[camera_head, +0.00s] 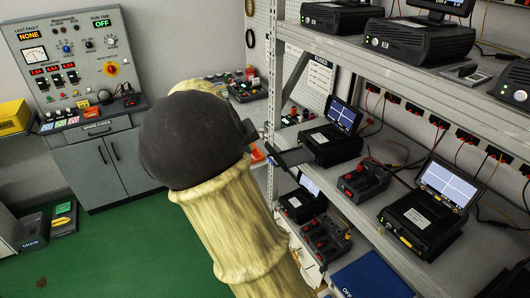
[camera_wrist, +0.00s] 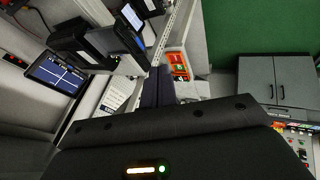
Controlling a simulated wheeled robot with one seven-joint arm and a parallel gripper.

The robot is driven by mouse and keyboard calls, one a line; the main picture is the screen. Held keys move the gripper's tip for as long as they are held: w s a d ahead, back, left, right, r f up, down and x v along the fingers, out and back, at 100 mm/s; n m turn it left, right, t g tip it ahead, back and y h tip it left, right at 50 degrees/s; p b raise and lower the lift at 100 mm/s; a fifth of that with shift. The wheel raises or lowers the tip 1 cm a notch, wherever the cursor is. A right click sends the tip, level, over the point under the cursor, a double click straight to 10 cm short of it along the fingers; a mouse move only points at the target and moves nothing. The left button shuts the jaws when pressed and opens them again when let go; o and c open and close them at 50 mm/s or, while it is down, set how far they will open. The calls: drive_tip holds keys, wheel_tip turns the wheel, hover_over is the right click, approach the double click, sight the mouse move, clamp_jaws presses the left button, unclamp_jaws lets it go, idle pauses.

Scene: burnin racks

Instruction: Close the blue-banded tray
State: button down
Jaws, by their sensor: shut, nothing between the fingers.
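My gripper (camera_wrist: 157,88) is shut and empty in the wrist view, its dark fingers pointing toward the rack edge. In the head view the arm, in a pale ribbed sleeve with a dark cap, hides most of the gripper. The visible dark end (camera_head: 280,156) is close to the front of a black unit (camera_head: 330,144) with a lit screen on the middle shelf; I cannot tell if they touch. Another black unit (camera_head: 418,222), with a yellow front handle, stands to its right. No blue band can be made out on any tray, and I cannot tell which tray is the blue-banded one.
The metal rack's shelf edge (camera_head: 395,92) and upright (camera_head: 273,100) are close to my arm. Red-terminal boxes (camera_head: 364,180) stand between units. A blue box (camera_head: 372,277) is low at the front. A control panel (camera_head: 75,55) and grey cabinet (camera_head: 105,165) stand left. The green floor (camera_head: 110,250) is largely clear.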

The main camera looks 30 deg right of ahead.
drive_tip(key=shift+d+f, duration=0.1)
drive_tip(key=shift+f, duration=0.05)
drive_tip(key=w+d+f+p, duration=0.3)
drive_tip(key=d+f+p, duration=0.1)
drive_tip(key=d+f, duration=0.4)
drive_tip(key=shift+w+f+p, duration=0.2)
drive_tip(key=shift+f+p, duration=0.2)
drive_tip(key=shift+f, duration=0.15)
drive_tip(key=shift+w+d, duration=0.1)
idle(0.3)
